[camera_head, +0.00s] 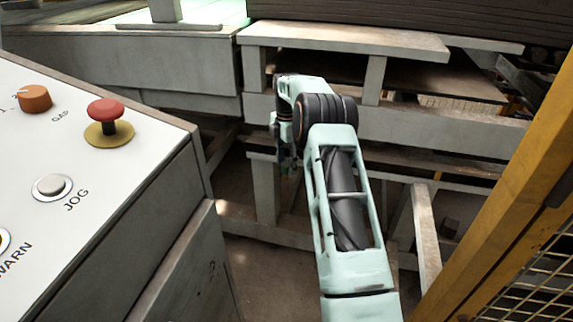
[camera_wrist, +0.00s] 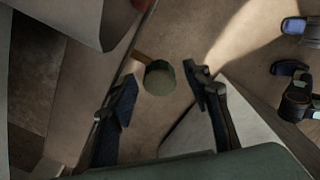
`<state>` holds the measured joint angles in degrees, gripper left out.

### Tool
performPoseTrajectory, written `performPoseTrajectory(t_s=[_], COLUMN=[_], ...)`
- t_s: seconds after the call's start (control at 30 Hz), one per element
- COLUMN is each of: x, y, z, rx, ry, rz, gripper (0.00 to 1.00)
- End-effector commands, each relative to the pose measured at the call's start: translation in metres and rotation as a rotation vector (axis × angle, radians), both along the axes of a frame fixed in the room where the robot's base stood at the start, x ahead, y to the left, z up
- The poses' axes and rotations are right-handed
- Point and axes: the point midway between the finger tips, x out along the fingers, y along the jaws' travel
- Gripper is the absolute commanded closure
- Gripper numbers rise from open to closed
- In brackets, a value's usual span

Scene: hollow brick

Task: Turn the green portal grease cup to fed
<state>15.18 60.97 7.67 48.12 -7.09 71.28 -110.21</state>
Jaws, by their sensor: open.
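The green grease cup (camera_wrist: 160,80) shows in the wrist view as a dark green round cap with a paler flat face. My gripper (camera_wrist: 165,76) is open, with one dark finger on either side of the cup. A gap shows between the cup and each finger; I cannot tell how far the fingertips are from it in depth. In the head view my gripper end hangs low beyond my arm, mostly hidden, and I cannot make out the cup clearly there.
A white control panel stands at the left, with a red mushroom button (camera_head: 105,113), an orange knob (camera_head: 34,98) and a JOG button (camera_head: 52,187). Grey frame beams (camera_head: 350,40) lie behind and around my arm. A yellow guard with mesh (camera_head: 500,210) stands at the right.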

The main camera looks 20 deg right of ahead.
Motion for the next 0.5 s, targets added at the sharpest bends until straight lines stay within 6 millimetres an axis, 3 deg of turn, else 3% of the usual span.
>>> performPoseTrajectory(t_s=[0.1,0.5], x=[0.0000,0.0000], y=[0.0001,0.0001], z=[0.0003,0.0006], rx=[0.000,0.000], ry=[0.000,0.000], rz=[0.000,0.000], gripper=[0.56,0.97])
